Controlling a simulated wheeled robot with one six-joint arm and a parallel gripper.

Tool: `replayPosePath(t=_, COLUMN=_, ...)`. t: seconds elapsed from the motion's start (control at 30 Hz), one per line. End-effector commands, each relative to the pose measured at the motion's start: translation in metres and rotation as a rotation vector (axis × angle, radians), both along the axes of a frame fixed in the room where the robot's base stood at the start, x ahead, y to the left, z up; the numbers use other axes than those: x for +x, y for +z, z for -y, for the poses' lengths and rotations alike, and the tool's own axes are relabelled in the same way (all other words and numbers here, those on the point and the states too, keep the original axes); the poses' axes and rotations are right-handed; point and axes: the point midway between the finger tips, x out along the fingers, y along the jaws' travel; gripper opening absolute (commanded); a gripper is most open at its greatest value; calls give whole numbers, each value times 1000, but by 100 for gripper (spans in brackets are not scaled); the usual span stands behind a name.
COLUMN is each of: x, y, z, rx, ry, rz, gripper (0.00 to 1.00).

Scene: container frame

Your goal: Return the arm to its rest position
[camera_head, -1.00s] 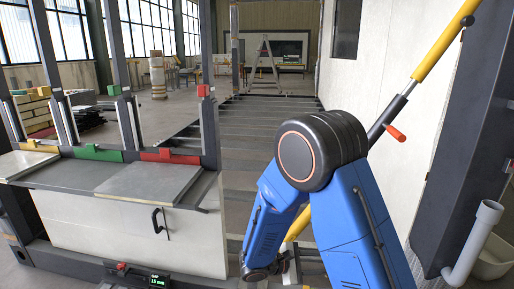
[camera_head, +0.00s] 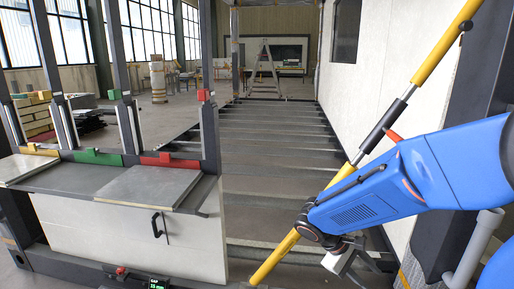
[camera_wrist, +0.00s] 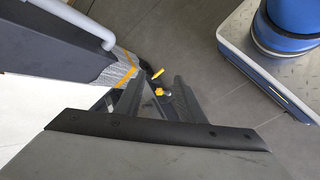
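My blue arm (camera_head: 365,205) reaches in from the right edge in the head view, with its forearm running down and left. My gripper (camera_head: 348,262) hangs at its end, low in front of the yellow diagonal pole and above the floor slats. In the wrist view my gripper (camera_wrist: 157,88) shows two dark fingers set apart, with nothing visible held between them. Small yellow knobs show beyond the fingertips.
A yellow and dark diagonal brace (camera_head: 440,53) passes close behind my arm. A dark post (camera_head: 470,110) and grey pipe (camera_head: 472,258) stand at right. A workbench (camera_head: 130,235) with a grey panel (camera_head: 150,190) stands at left. The slatted floor (camera_head: 275,160) between is clear.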

Motion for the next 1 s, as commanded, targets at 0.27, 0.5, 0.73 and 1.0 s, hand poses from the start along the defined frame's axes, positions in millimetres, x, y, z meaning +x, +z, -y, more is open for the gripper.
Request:
replayPosePath(t=0.27, x=-36, y=21, z=7, rx=164, ry=-110, rz=96, gripper=36)
replayPosePath(t=0.5, x=-64, y=37, z=7, rx=303, ry=-192, rz=189, gripper=36)
replayPosePath(t=0.73, x=-87, y=51, z=4, rx=432, ry=-259, rz=292, gripper=36)
replayPosePath(t=1.0, x=-112, y=69, z=-4, rx=578, ry=-325, rz=423, gripper=36)
